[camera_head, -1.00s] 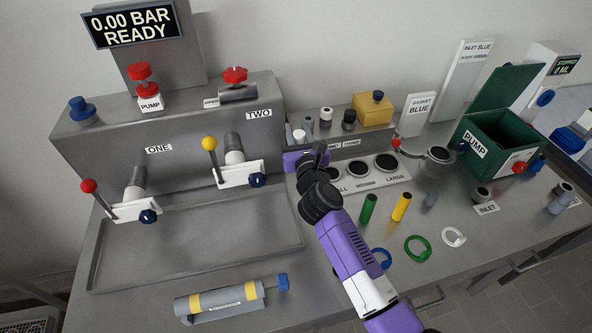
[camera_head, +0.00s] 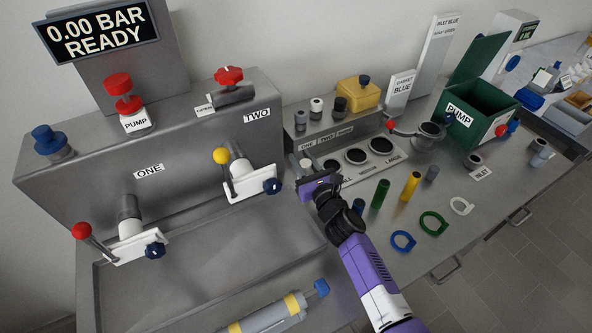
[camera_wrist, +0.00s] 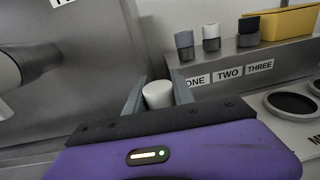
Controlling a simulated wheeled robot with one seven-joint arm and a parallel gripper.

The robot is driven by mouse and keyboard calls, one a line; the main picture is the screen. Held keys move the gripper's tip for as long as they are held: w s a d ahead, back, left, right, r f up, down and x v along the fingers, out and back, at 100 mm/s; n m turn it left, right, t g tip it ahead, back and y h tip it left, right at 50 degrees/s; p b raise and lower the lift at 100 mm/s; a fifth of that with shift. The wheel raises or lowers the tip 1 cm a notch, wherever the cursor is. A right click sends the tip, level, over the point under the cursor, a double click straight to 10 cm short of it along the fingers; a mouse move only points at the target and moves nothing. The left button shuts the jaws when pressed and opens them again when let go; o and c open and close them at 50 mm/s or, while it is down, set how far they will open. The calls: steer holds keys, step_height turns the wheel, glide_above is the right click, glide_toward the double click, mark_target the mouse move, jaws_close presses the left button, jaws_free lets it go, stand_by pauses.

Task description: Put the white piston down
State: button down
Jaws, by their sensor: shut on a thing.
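The white piston (camera_wrist: 158,95) stands upright between the two grey fingers of my gripper (camera_wrist: 160,97) in the wrist view. My gripper is shut on it. In the head view my gripper (camera_head: 307,167) is just left of the SMALL/MEDIUM/LARGE holder, in front of the low shelf with the ONE, TWO and THREE labels, and the piston's pale top (camera_head: 306,163) shows between the fingers. The piston's lower end is hidden, so I cannot tell whether it touches anything below.
Three small cylinders with grey, white and black tops (camera_wrist: 211,38) stand on the labelled shelf (camera_head: 322,132), beside a yellow box (camera_head: 358,94). The round-welled holder (camera_head: 357,157) is close on the right. Green (camera_head: 380,193) and yellow (camera_head: 411,186) tubes stand on the bench.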

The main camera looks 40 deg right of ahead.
steer(key=shift+w+a+f+b, duration=0.1)
steer(key=shift+f+b, duration=1.7)
steer(key=shift+f, duration=0.35)
steer(key=shift+f, duration=0.15)
steer(key=c, duration=1.1)
jaws_free()
